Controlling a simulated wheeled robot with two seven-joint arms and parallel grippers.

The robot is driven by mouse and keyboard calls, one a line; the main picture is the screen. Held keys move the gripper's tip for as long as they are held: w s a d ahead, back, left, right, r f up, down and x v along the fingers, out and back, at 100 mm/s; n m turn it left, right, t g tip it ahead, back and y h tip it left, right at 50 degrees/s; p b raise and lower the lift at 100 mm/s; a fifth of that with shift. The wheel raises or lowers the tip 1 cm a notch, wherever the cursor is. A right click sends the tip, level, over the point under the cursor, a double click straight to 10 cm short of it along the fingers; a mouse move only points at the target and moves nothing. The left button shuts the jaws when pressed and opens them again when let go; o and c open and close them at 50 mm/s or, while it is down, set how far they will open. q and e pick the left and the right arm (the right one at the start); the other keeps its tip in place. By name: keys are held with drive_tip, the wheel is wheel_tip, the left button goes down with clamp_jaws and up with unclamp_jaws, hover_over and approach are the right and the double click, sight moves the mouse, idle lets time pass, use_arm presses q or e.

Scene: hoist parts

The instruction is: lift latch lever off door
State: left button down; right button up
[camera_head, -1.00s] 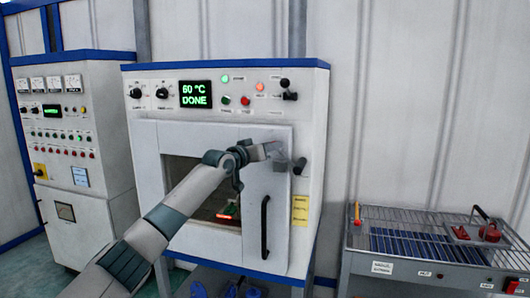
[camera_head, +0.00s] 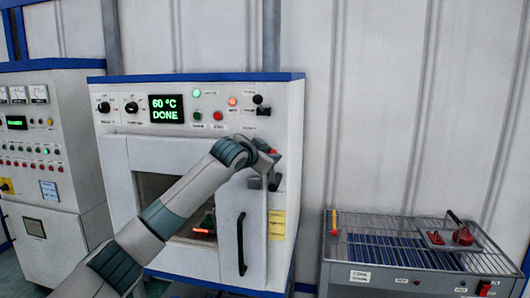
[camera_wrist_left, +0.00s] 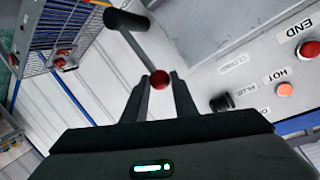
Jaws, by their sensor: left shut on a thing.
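The latch lever (camera_wrist_left: 140,58) shows in the left wrist view as a grey bar running from a dark pivot to a red knob (camera_wrist_left: 160,80). My left gripper (camera_wrist_left: 159,84) is shut on the knob end of it. In the head view my left gripper (camera_head: 272,155) is at the upper right of the white oven door (camera_head: 226,173), just above the dark latch pivot (camera_head: 263,183). The arm partly hides the door and its window. The door appears closed, with a black vertical handle (camera_head: 241,243). My right gripper is not in view.
The oven panel shows "60 °C DONE" on its display (camera_head: 166,108), with knobs and lamps beside it. A glowing red piece (camera_head: 203,231) shows through the window. A wire-topped bench (camera_head: 415,245) stands at right, a control cabinet (camera_head: 40,165) at left.

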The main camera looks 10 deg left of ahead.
use_arm(q)
drive_tip(key=shift+d, duration=0.2)
idle(0.3)
drive_tip(key=c, duration=1.4)
unclamp_jaws()
drive_tip(key=shift+d, duration=0.1)
drive_tip(key=shift+c, duration=0.2)
drive_tip(key=b+v, duration=0.7)
drive_tip(key=v, duration=1)
drive_tip(key=shift+s+b, duration=0.15)
drive_tip(key=shift+b, duration=0.25)
